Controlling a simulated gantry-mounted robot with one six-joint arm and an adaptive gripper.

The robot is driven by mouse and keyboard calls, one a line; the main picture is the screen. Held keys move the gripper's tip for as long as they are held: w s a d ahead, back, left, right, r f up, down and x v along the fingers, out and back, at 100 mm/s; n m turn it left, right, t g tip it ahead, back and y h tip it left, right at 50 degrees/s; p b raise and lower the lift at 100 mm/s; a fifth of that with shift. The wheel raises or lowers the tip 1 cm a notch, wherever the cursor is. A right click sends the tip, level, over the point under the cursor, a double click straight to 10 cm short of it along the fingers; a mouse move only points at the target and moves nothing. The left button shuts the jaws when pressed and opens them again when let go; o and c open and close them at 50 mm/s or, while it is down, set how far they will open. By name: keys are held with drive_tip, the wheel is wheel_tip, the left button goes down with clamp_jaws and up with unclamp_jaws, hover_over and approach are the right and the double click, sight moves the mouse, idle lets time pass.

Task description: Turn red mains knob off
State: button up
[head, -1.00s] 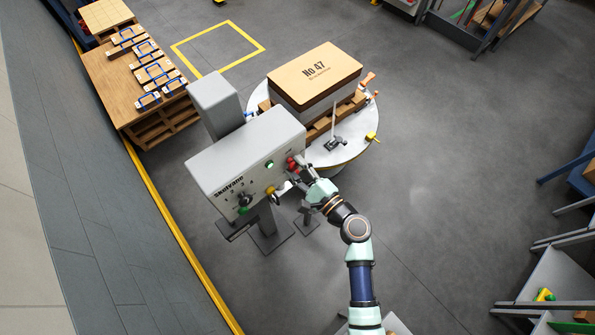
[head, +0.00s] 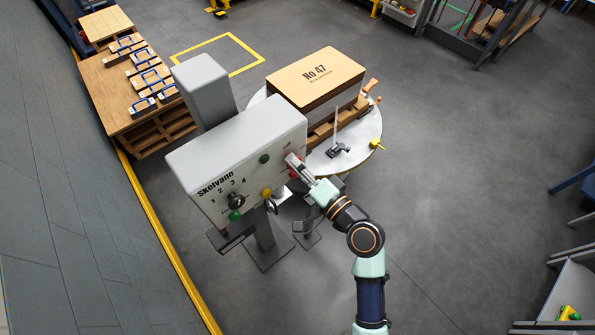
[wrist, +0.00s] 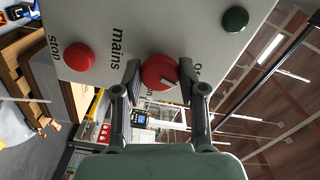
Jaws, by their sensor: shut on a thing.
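The red mains knob (wrist: 158,71) is on the grey control panel (wrist: 160,20), beside the "mains" lettering. A pale pointer mark shows on its face, slanting in the wrist view. My gripper (wrist: 163,84) has one finger on each side of the knob and is shut on it. In the head view my gripper (head: 297,163) is at the right end of the panel front and mostly hides the knob. The ends of the position lettering are partly covered by the fingers, so the knob's setting is hard to read.
A red stop button (wrist: 79,57) and a green button (wrist: 235,19) sit on either side of the knob. A black selector (head: 236,201) and a yellow knob (head: 266,193) are further left on the panel. A round table (head: 350,152) with a box (head: 317,76) stands behind.

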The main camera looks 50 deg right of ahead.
drive_tip(key=shift+f+n+b, duration=0.1)
drive_tip(key=shift+n+b, duration=1.15)
drive_tip(key=shift+n, duration=0.25)
drive_tip(key=o, duration=1.1)
drive_tip(key=shift+o, duration=0.2)
drive_tip(key=s+a, duration=0.1)
drive_tip(key=s, duration=1.1)
drive_tip(key=shift+a, duration=0.35)
